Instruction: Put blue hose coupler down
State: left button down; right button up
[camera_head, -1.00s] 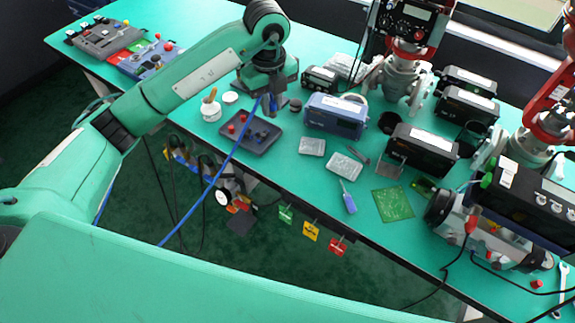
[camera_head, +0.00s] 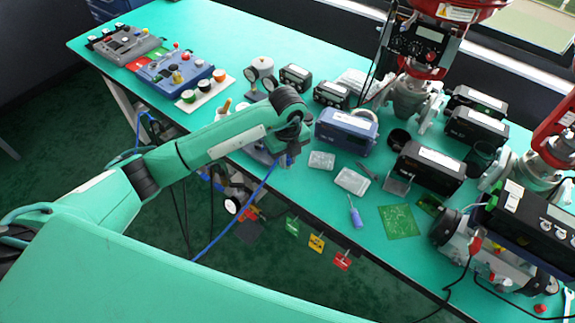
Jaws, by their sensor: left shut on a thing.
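My left gripper (camera_head: 283,159) is low over the near edge of the green table, seen from behind and above. It is shut on the blue hose coupler, which is mostly hidden by the gripper and wrist. The blue hose (camera_head: 238,214) runs from the gripper down past the table's front edge towards the lower left. A dark tray (camera_head: 258,154) lies beside and partly behind the gripper, largely covered by my arm. I cannot tell whether the coupler touches the tray or the table. My right gripper is out of view.
A blue instrument box (camera_head: 345,133) stands right of the gripper. Silver boxes (camera_head: 321,160), a blue screwdriver (camera_head: 355,212) and a green circuit board (camera_head: 399,221) lie nearby. Coloured tags (camera_head: 317,243) hang at the front edge. Valves and black boxes crowd the right.

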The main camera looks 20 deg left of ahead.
aim_at(288, 168)
pick_arm(q)
notch_tip(288, 168, down, 4)
jog(key=shift+r+p, duration=0.2)
jog(key=shift+p, duration=0.1)
jog(key=shift+f, duration=0.25)
jog(key=shift+f, duration=0.2)
jog(key=c, duration=1.3)
grip_release()
jog(key=shift+c, duration=0.2)
jog(key=shift+r, duration=0.15)
